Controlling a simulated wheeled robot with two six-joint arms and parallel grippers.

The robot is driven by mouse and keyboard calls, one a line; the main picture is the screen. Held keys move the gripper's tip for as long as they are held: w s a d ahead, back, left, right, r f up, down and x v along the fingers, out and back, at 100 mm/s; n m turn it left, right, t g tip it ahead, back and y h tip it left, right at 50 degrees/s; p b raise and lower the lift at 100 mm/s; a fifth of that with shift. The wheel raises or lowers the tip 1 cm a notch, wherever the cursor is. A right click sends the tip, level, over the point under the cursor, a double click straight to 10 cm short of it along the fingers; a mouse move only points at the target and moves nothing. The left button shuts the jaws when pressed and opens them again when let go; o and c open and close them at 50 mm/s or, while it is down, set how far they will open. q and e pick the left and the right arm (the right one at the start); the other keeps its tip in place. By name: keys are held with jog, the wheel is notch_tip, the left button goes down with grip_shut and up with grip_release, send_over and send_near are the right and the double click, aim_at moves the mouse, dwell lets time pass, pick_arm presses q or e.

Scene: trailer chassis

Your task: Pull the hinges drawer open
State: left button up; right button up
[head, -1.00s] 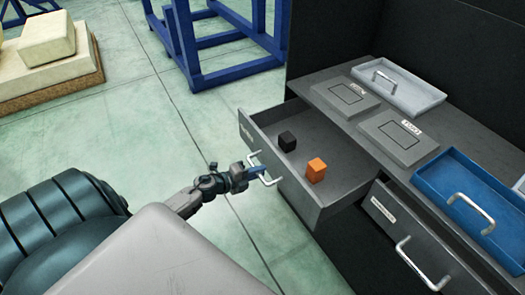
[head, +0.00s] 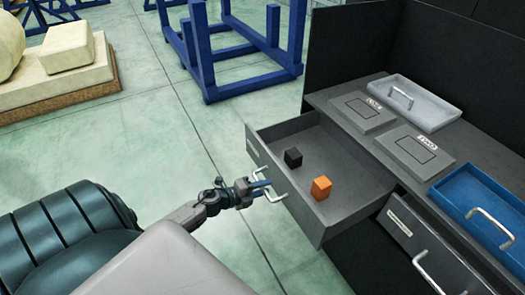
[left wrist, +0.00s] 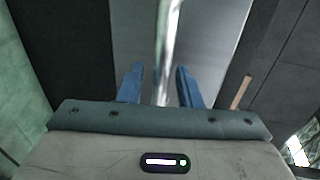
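The grey drawer (head: 302,214) under the counter stands pulled out, with a black cube (head: 293,157) and an orange cube (head: 321,187) inside. Its front label is too small to read. My left gripper (head: 262,186) is at the silver handle (head: 281,199) on its front. In the left wrist view, the blue fingers (left wrist: 160,82) stand apart with the handle bar (left wrist: 164,45) between them, and gaps show on both sides of the bar. My right gripper is out of view.
A second drawer (head: 398,233) to the right sits under the counter. A grey tray (head: 425,107), a blue tray (head: 470,198) and two flat boxes (head: 412,150) lie on top. A blue frame (head: 235,75) stands behind. The floor left of the drawer is clear.

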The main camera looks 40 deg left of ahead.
pick_arm(q)
jog(key=shift+s, duration=0.1)
